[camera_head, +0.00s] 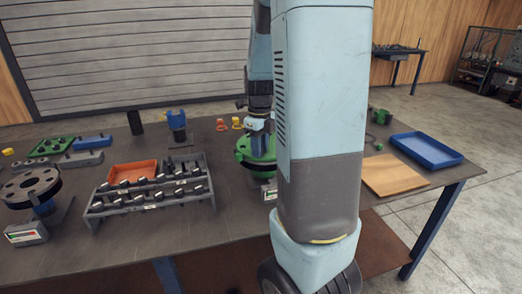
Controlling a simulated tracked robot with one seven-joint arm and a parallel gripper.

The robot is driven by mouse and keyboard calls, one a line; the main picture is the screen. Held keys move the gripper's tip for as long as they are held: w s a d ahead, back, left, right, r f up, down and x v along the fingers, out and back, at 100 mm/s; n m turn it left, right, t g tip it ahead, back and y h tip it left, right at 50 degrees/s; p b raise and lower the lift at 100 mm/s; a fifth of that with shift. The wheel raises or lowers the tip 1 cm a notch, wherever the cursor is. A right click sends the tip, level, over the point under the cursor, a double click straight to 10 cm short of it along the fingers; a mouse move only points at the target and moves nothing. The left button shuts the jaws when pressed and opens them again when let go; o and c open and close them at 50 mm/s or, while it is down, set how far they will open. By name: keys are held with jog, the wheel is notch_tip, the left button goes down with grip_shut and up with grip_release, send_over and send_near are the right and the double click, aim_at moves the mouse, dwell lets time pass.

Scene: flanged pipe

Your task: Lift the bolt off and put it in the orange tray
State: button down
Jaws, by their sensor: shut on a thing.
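The orange tray (131,172) lies on the table left of centre, behind a grey rack. My gripper (257,127) points down at the green flange (256,162), right of the tray, and is shut on the bolt. The bolt itself is too small and too covered by the jaws to make out. I cannot tell whether it still touches the flange. My own arm hides the right part of the flange.
A grey rack (150,205) with several dark bolts stands in front of the tray. A dark flange (32,186) stands at far left, a blue fixture (177,125) behind. A blue tray (427,150) and a tan board (394,175) lie at right.

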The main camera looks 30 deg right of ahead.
jog(key=shift+r, duration=0.4)
notch_tip(320, 180, up, 3)
jog(key=shift+s+f, duration=0.1)
jog(key=shift+f, duration=0.1)
jog(key=s+r, duration=0.9)
jog(key=s, duration=0.4)
jog(key=shift+s+d+r, duration=0.2)
jog(key=shift+s+r, duration=0.05)
jog(key=shift+s, duration=0.15)
jog(key=shift+r, duration=2.5)
